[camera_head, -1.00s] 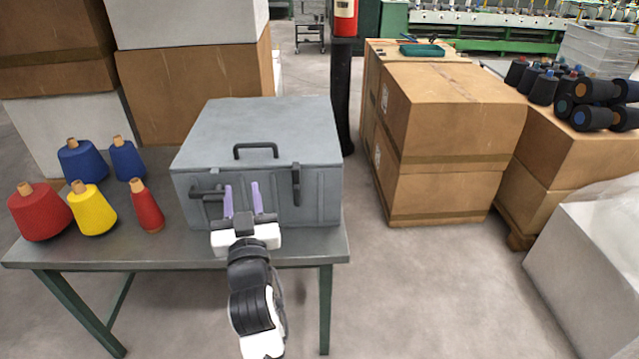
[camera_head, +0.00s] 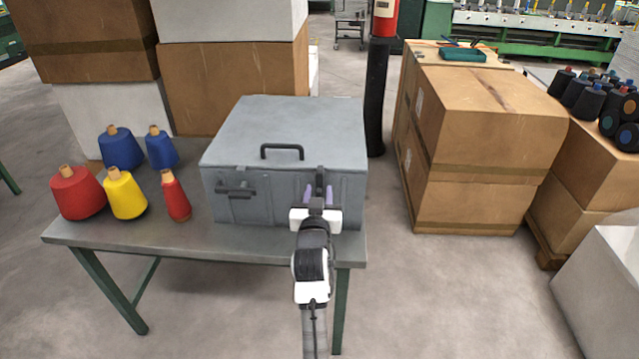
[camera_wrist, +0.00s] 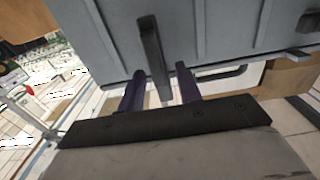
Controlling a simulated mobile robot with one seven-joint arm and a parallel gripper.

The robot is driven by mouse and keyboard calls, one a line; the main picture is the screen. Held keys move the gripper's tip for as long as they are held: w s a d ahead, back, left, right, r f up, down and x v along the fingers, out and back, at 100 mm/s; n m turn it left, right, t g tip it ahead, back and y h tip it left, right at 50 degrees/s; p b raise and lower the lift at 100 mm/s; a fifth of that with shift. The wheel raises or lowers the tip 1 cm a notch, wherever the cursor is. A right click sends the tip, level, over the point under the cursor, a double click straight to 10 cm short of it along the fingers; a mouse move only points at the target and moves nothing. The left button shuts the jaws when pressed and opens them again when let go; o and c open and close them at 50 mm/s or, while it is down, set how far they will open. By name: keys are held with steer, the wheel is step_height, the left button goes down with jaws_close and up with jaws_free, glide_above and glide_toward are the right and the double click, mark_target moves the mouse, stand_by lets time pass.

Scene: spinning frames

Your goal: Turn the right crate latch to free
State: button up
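The grey crate (camera_head: 225,160) stands on the table with its lid down. Its right latch (camera_head: 320,173) is a dark bar, upright on the front face near the right end. In the wrist view the right latch (camera_wrist: 150,45) runs down between my two purple fingers. My gripper (camera_head: 319,193) is at the front of this latch, and in the wrist view my gripper (camera_wrist: 160,72) is open, with a gap on each side of the bar. The left latch (camera_head: 236,190) lies level. My fingers hide the right latch's lower end in the head view.
The metal table (camera_head: 130,235) carries red, yellow and blue thread cones (camera_head: 125,195) left of the crate. A dark handle (camera_head: 282,150) sits on the lid. Cardboard boxes (camera_head: 480,130) stand to the right, with clear floor between.

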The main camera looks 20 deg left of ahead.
steer(key=shift+x, duration=1.3)
steer(key=shift+c, duration=0.3)
jaws_close()
